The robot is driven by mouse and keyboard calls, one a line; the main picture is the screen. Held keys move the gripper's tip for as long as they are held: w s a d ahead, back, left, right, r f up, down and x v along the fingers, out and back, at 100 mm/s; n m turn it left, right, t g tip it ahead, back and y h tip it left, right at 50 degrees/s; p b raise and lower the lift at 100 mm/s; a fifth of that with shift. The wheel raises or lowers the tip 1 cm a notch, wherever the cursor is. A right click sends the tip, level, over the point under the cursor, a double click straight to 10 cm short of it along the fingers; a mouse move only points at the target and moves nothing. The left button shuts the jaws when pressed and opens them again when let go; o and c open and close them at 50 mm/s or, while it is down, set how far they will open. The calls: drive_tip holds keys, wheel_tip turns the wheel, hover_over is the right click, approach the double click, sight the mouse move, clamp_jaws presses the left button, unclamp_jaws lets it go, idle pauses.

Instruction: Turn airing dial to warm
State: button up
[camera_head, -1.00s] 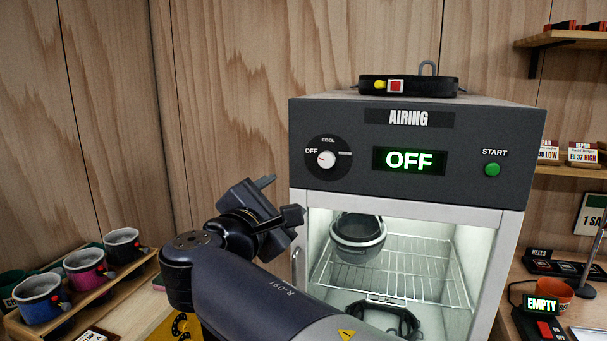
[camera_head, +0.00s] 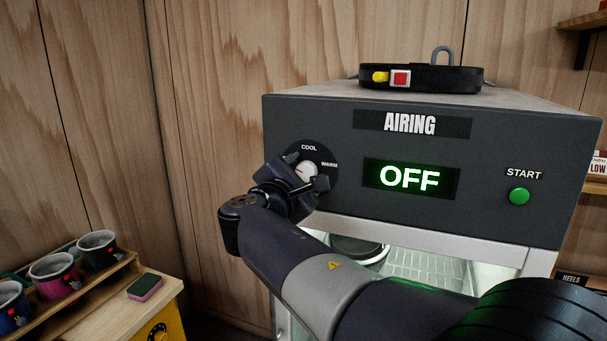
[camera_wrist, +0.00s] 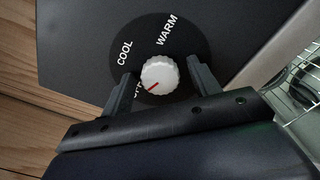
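The airing cabinet (camera_head: 480,210) has a dark front panel with a display that reads OFF. Its white dial (camera_head: 308,171) sits on a round black plate marked COOL and WARM; in the wrist view the dial (camera_wrist: 160,74) has a red pointer line aimed toward the OFF mark, which a finger partly hides. My gripper (camera_head: 302,176) is at the dial. In the wrist view my gripper (camera_wrist: 161,84) is open, with one finger on each side of the dial and a gap visible at the left finger; contact on the right is hard to tell.
A green START button (camera_head: 519,196) is at the panel's right. A black belt (camera_head: 420,77) with a red and yellow buckle lies on top of the cabinet. Cups (camera_head: 98,250) stand in a wooden rack at lower left, beside a sponge (camera_head: 145,287).

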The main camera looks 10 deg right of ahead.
drive_tip(key=c, duration=0.9)
